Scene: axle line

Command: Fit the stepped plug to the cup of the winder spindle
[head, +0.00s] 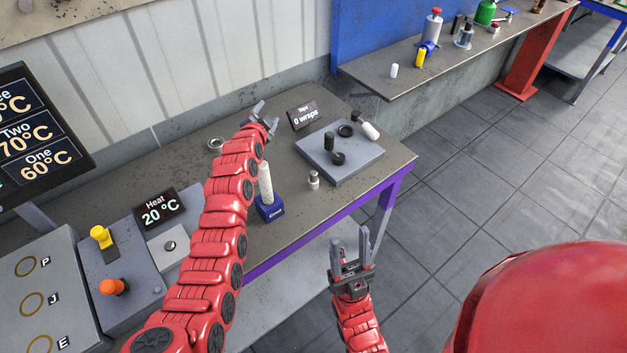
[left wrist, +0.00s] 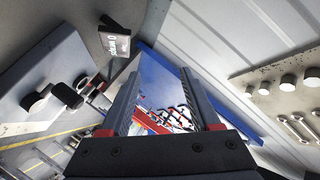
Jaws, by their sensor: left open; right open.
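The winder is a grey block (head: 348,169) on the bench's right part, with a black upright post (head: 329,141) and a black round piece (head: 338,158) beside it; I cannot tell which is the spindle cup. A small grey stepped piece (head: 314,180), which looks like the plug, stands upright on the bench just left of the block. My left gripper (head: 267,115) is open and empty above the bench, left of the wraps sign. My right gripper (head: 351,240) is open and empty in front of the bench's edge. The left wrist view shows the winder block (left wrist: 48,70) at its left.
A white rod stands in a blue holder (head: 269,208) on the bench. A metal ring (head: 215,144) lies behind my left arm. A black ring (head: 345,130) and a black-and-white roller (head: 368,129) are at the winder's back. The "0 wraps" sign (head: 303,115) stands behind.

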